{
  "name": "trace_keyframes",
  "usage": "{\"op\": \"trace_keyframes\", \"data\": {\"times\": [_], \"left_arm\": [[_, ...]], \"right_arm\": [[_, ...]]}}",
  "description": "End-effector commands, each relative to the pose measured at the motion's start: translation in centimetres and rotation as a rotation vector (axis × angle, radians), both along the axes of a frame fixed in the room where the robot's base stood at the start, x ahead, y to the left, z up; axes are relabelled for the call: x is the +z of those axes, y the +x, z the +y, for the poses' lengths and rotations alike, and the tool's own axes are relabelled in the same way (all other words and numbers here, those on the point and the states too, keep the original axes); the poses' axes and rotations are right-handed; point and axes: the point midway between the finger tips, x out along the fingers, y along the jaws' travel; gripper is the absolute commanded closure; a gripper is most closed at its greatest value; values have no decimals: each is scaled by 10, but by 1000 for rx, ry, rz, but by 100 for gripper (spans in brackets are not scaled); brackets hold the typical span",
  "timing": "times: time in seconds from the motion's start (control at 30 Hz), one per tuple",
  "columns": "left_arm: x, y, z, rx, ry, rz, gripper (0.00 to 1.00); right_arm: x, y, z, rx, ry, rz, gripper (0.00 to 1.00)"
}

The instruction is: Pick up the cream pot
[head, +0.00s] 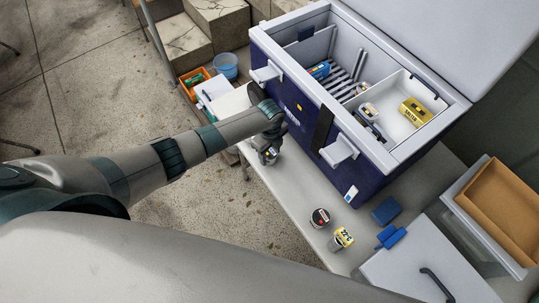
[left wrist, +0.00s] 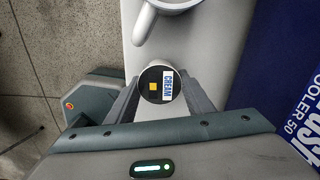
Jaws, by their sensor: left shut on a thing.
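The cream pot (left wrist: 155,83) is a small round pot with a dark top and a white label reading CREAM. In the left wrist view it sits between the two fingers of my left gripper (left wrist: 158,92), which is shut on it. In the head view my left gripper (head: 268,153) is by the table's left edge, in front of the blue cooler; the pot is mostly hidden there. I cannot tell if the pot touches the table. My right gripper is not in view.
The open blue cooler (head: 290,112) stands close behind my left gripper. A dark-topped jar (head: 320,217) and a yellow-labelled jar (head: 342,238) stand on the white table (head: 290,187). A white cup (left wrist: 178,3) shows beyond the pot. Blue blocks (head: 386,210) lie farther right.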

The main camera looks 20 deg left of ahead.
Motion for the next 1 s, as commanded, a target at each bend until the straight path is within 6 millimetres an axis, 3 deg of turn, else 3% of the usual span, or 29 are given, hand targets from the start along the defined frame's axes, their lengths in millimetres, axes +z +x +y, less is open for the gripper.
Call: {"op": "trace_keyframes", "data": {"times": [0.43,1.0], "left_arm": [[15,1,0,-1,-1,-3,78],[92,1,0,0,-1,-3,78]], "right_arm": [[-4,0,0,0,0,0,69],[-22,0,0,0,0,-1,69]]}}
